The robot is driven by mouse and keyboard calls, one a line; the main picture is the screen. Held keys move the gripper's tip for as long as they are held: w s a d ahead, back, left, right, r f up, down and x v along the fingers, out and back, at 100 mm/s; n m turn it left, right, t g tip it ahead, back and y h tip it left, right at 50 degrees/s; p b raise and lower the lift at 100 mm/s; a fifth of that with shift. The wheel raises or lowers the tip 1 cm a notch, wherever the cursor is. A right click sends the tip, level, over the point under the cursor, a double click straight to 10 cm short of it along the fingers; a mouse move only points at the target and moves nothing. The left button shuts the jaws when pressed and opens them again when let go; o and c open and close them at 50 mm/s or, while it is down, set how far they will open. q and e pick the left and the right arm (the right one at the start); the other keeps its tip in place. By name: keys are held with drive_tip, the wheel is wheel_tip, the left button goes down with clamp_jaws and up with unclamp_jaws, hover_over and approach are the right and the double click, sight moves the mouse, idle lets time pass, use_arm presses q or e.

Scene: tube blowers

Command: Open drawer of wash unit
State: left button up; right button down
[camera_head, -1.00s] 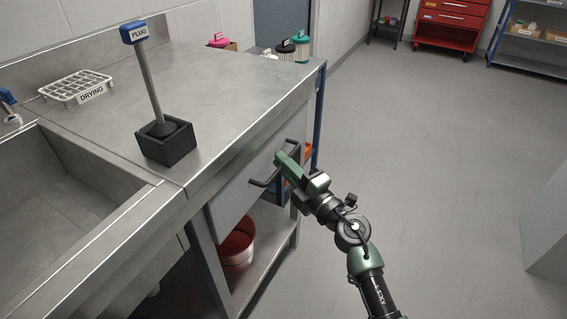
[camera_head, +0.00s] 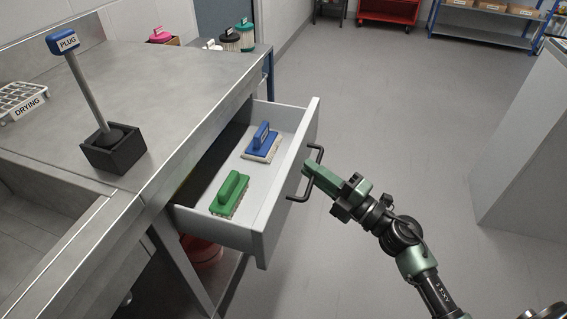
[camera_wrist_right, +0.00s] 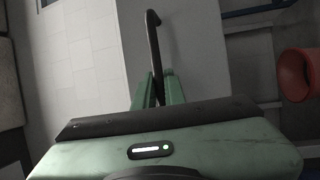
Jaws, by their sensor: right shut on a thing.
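The drawer (camera_head: 262,222) of the steel wash unit (camera_head: 165,85) is pulled well out. A green brush (camera_head: 230,194) and a blue brush (camera_head: 262,143) lie inside it. Its black bar handle (camera_head: 297,197) is on the front. My right gripper (camera_head: 309,170) is shut on the handle. In the right wrist view the handle (camera_wrist_right: 153,50) runs between the green fingers (camera_wrist_right: 158,88). The left gripper is not in view.
A plug tool (camera_head: 88,90) stands in a black holder (camera_head: 113,150) on the worktop, near the white drying rack (camera_head: 20,98). A red bucket (camera_head: 203,250) is below the drawer. The floor to the right is clear up to a grey cabinet (camera_head: 522,150).

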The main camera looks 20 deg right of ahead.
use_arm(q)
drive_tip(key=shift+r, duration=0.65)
use_arm(e)
drive_tip(key=s+d, duration=0.3)
drive_tip(key=d, duration=0.2)
drive_tip(key=shift+s+d, duration=0.3)
drive_tip(key=shift+s, duration=0.1)
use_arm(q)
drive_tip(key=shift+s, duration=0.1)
use_arm(e)
drive_tip(key=c, duration=1.5)
unclamp_jaws()
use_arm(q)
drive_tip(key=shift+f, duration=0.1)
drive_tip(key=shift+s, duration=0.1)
